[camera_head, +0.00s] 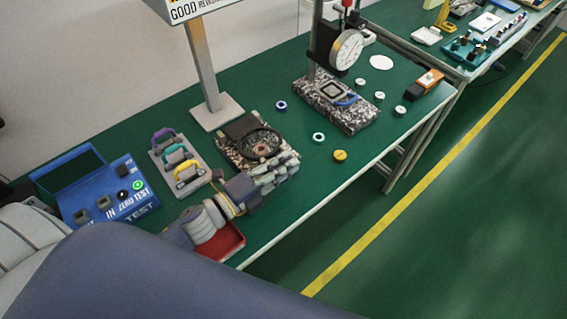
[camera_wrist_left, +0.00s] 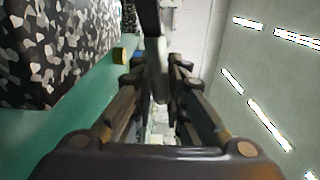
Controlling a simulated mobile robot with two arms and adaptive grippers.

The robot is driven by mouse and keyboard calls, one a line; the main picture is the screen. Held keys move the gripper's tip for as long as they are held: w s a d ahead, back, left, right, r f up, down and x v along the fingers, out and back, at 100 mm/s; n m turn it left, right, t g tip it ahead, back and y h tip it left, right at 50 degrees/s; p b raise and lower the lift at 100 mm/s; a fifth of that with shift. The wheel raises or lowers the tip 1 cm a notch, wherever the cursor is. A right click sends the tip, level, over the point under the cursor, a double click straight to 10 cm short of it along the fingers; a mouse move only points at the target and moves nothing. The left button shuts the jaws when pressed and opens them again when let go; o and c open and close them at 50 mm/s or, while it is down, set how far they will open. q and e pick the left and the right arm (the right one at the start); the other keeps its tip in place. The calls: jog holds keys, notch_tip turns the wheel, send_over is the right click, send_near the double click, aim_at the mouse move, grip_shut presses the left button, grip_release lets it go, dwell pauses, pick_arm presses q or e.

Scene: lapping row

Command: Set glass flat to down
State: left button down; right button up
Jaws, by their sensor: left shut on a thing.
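The glass flat (camera_head: 264,143) looks like a round dark disc in a dark frame. It sits over a speckled granite block, mid-table in the head view. Its exact tilt is hard to tell. My left gripper (camera_head: 284,166) is at the block's near right side, beside the disc. In the left wrist view my left gripper (camera_wrist_left: 158,75) is shut on a narrow grey piece below a dark bar (camera_wrist_left: 150,18). I cannot tell how this piece joins the flat. The speckled block (camera_wrist_left: 45,50) fills the upper left there. My right gripper is not in view.
A rack with coloured handles (camera_head: 178,160) and a blue test box (camera_head: 105,190) stand left. A red tray (camera_head: 232,245) lies under my left arm. Small rings and a yellow disc (camera_head: 340,155) lie right. A dial gauge (camera_head: 346,50) stands on another speckled block (camera_head: 350,116).

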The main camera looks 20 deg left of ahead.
pick_arm(q)
jog(key=shift+r, duration=0.1)
jog(key=c, duration=1.7)
grip_release()
jog(key=shift+o, duration=0.2)
jog(key=v, duration=1.2)
jog(key=shift+d, duration=0.1)
